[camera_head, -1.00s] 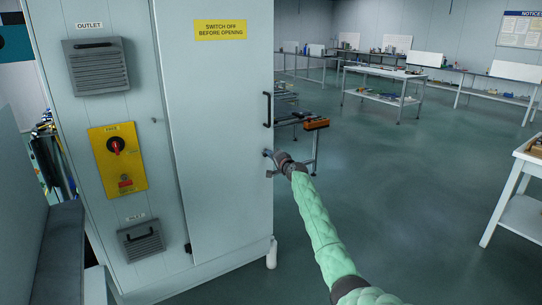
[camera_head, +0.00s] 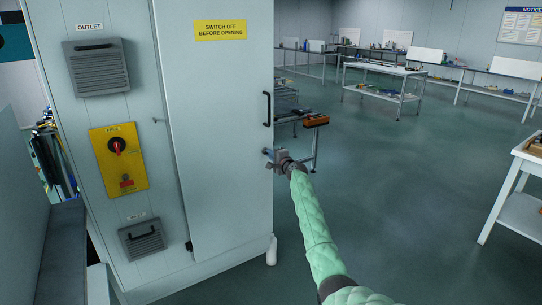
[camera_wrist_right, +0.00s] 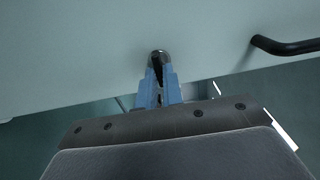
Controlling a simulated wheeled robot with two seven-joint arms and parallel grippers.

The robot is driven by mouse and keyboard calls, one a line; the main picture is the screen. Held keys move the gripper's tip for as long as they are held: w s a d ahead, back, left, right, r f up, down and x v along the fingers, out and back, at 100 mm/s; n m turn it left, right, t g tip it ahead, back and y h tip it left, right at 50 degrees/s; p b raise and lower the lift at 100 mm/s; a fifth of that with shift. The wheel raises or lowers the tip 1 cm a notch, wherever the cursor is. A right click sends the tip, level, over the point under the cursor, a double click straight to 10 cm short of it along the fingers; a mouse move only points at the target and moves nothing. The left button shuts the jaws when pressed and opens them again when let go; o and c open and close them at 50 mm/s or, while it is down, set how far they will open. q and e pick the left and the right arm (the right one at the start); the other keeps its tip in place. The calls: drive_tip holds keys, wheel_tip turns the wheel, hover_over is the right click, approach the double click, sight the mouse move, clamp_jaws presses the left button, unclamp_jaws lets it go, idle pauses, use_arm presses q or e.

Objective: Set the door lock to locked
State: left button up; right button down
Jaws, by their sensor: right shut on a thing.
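The tall grey cabinet door (camera_head: 218,130) fills the middle left of the head view. My right gripper (camera_head: 269,154) is at the door's right edge, below the black handle. In the right wrist view its blue fingers (camera_wrist_right: 159,88) are shut on the door lock (camera_wrist_right: 158,57), a small rounded metal piece with a dark side against the door face. The fingers partly cover the lock, and I cannot tell its setting. My left gripper is not in view.
The black door handle (camera_head: 267,108) sits close above my gripper and shows in the wrist view (camera_wrist_right: 285,46). A yellow switch panel (camera_head: 119,160) with a red knob is on the cabinet's left part. Open floor (camera_head: 400,200) lies to the right, with workbenches behind.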

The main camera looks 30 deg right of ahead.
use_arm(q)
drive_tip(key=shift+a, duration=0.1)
use_arm(e)
drive_tip(key=c, duration=1.5)
unclamp_jaws()
drive_tip(key=shift+d, duration=0.1)
drive_tip(key=shift+c, duration=0.2)
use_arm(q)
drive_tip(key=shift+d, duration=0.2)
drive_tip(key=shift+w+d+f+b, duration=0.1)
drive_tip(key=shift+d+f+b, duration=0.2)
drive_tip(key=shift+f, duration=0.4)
use_arm(e)
drive_tip(key=s, duration=0.7)
drive_tip(key=shift+s+d, duration=0.2)
drive_tip(key=shift+s, duration=0.2)
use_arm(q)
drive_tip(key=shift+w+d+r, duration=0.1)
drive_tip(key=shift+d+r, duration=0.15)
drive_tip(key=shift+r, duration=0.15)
use_arm(e)
drive_tip(key=shift+f, duration=0.1)
